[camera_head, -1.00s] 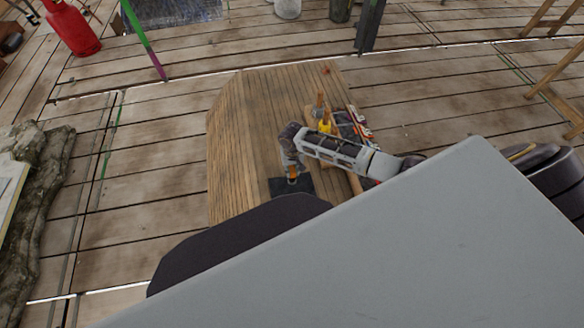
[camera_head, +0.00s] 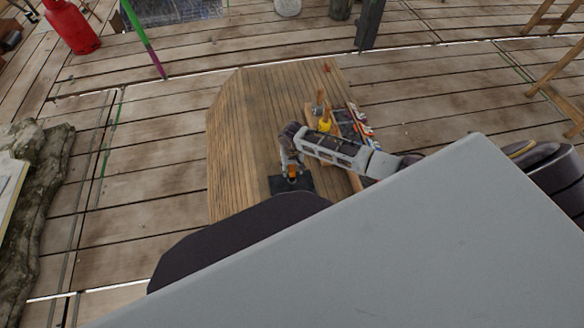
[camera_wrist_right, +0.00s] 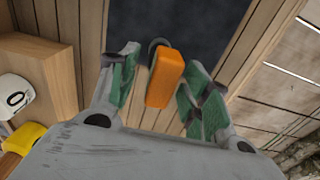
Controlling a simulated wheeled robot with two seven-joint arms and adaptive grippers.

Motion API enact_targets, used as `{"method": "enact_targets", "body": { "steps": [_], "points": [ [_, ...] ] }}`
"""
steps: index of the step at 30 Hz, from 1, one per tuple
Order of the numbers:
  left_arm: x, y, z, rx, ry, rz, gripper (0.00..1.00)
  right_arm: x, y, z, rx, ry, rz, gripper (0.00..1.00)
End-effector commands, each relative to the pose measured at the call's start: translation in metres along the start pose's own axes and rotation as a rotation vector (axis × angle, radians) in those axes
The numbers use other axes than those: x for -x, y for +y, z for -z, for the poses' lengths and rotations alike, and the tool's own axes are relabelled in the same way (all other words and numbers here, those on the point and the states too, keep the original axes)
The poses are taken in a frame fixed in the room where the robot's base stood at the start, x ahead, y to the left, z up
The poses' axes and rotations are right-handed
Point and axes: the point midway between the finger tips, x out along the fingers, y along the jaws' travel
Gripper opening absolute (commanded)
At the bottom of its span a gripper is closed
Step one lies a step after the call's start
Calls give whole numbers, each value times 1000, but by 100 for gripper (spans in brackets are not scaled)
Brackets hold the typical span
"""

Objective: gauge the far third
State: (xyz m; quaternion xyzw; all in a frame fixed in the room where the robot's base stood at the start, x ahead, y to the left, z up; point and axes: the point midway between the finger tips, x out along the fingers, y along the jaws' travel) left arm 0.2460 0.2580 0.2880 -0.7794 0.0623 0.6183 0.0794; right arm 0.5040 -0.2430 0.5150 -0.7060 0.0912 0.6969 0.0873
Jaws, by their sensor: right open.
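My right gripper (camera_head: 291,170) reaches down over the near part of the plank-topped wooden table. In the right wrist view my right gripper (camera_wrist_right: 162,85) is open, with green-padded fingers either side of a small orange block-like tool (camera_wrist_right: 165,78). Gaps show between the tool and the fingers. The tool also shows in the head view (camera_head: 292,172), over a dark square pad (camera_head: 306,184). A dark rounded part shows at the tool's far end; the rest of it is hidden. My left gripper is not in view.
A red cylinder (camera_head: 70,28) stands far left on the plank floor. A rock (camera_head: 38,190) is at left.

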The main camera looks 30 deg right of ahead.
Motion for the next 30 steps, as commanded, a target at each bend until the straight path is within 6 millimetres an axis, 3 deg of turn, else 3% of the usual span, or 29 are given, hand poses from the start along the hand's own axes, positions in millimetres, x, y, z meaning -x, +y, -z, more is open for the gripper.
{"method": "enact_targets", "body": {
  "steps": [14, 30],
  "points": [
    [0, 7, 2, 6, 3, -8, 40, 10, 0, 0, 0, 1, 1, 48],
    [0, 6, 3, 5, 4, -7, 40, 70, 0, 1, 1, 2, 1, 48]
  ]
}}
